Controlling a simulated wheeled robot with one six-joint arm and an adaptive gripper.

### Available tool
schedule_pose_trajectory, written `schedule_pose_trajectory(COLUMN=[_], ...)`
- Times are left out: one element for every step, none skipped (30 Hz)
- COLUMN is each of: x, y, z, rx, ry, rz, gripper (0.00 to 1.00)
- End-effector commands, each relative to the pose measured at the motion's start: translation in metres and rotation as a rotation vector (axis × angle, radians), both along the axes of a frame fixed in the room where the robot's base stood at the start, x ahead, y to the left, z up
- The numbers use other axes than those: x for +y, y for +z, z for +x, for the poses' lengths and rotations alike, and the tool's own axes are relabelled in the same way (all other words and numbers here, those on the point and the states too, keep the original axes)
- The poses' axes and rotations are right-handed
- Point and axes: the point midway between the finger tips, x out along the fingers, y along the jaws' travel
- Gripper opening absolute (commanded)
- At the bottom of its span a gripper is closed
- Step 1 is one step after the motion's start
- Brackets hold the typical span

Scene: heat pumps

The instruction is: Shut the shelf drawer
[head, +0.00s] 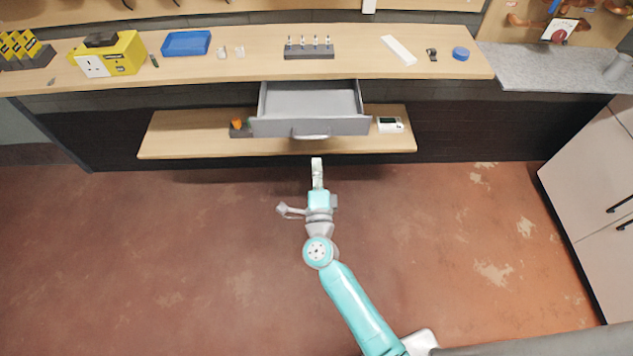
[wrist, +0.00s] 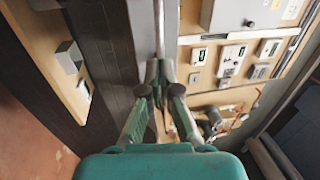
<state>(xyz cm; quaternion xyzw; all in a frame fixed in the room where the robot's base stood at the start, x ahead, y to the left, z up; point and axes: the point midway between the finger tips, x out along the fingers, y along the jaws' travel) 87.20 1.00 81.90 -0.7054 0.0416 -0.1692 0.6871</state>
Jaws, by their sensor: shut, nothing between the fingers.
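The grey shelf drawer (head: 310,124) hangs under the long wooden worktop and stands pulled out, its empty inside showing in the head view. A light handle (head: 311,137) sits at the lower middle of its front. My gripper (head: 317,163) is in front of the drawer, just below the handle in the head view, with a visible gap between them. In the wrist view my gripper (wrist: 159,76) has its fingers together and nothing between them. A pale grey upright surface lies beyond the fingertips there; I cannot tell surely whether it is the drawer.
A lower wooden shelf (head: 200,137) runs below the drawer, with an orange-topped item (head: 237,124) left of it and a white device (head: 390,125) right of it. The worktop (head: 260,68) above holds small items. Open floor lies around my arm; pale cabinets (head: 600,180) stand right.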

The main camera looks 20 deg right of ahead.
Motion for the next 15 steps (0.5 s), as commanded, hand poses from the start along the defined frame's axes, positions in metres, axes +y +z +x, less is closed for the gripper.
schedule_pose_trajectory(x=[-0.004,-0.005,-0.007,-0.008,-0.01,-0.011,-0.013,-0.014,-0.015,-0.015,-0.016,-0.016,-0.017,-0.017,-0.018], y=[0.002,0.004,0.005,0.005,0.006,0.007,0.008,0.009,0.009,0.009,0.01,0.01,0.011,0.011,0.011], z=[0.01,0.015,0.021,0.026,0.03,0.035,0.039,0.042,0.046,0.049,0.051,0.053,0.055,0.056,0.057], rx=[-0.002,-0.002,-0.001,-0.001,-0.001,-0.001,-0.001,-0.001,0.0,0.0,0.0,0.0,0.0,0.0,0.0], ry=[-0.003,-0.003,-0.002,-0.002,-0.002,-0.002,-0.002,-0.002,-0.001,-0.001,0.0,0.0,0.0,0.0,0.0], rz=[0.0,0.001,0.0,0.0,0.0,0.0,-0.001,-0.001,-0.001,-0.001,-0.001,-0.001,-0.001,-0.001,-0.001], gripper=[0.0,0.0,0.0,0.0,0.0,0.0,0.0,0.0,0.0,0.0,0.0,0.0,0.0,0.0,0.0])
